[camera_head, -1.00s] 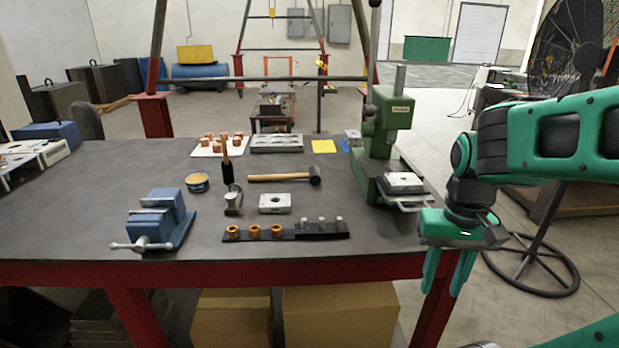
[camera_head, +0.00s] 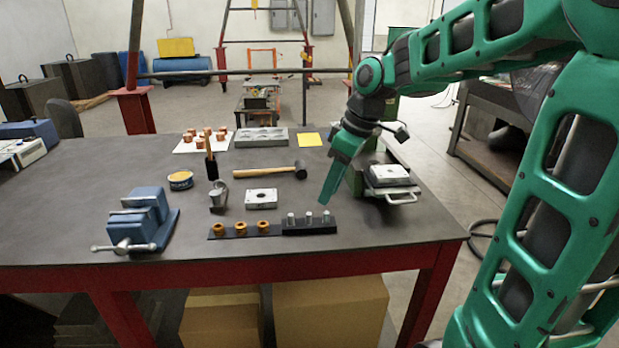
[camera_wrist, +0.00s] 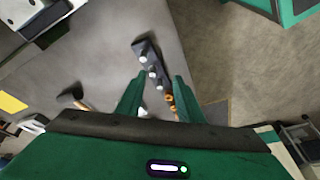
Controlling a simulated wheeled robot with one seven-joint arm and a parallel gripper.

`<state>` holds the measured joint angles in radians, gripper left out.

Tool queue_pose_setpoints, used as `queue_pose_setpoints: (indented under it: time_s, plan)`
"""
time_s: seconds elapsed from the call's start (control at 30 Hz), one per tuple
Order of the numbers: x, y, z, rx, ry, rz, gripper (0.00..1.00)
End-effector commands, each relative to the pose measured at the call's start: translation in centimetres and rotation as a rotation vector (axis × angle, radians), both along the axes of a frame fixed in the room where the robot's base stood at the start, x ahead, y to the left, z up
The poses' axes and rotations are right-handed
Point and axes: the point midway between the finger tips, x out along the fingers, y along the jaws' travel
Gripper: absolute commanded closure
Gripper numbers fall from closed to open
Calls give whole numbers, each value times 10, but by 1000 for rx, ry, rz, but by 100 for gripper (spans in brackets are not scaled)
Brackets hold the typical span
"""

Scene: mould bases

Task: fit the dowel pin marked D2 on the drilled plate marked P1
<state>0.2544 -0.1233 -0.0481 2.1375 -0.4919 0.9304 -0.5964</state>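Three silver dowel pins (camera_head: 308,218) stand upright in the right half of a black rack (camera_head: 274,231) near the table's front edge; they also show in the wrist view (camera_wrist: 152,72). I cannot read which is D2. A grey drilled plate (camera_head: 261,198) with a central hole lies flat behind the rack. A similar plate (camera_head: 388,175) sits on the press at the right. I cannot read a P1 mark on either. My gripper (camera_head: 325,201) points down above the table, behind and right of the pins. In the wrist view its fingers (camera_wrist: 157,78) are apart, with nothing held.
Three orange bushings (camera_head: 241,229) fill the rack's left half. A blue vise (camera_head: 142,218) stands left and a hammer (camera_head: 265,173) lies behind the plate.

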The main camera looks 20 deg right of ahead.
Motion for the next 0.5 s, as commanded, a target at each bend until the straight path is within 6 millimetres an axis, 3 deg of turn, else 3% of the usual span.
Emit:
queue_pose_setpoints:
  time_s: [0.03, 0.13, 0.33, 0.5]
  plan:
    - [14, 9, 3, 9, -22, 79, 66]
    - [31, 25, 9, 24, -65, 203, 66]
    - [42, 37, 5, 35, -89, 279, 66]
    - [45, 43, -17, 34, -88, 273, 66]
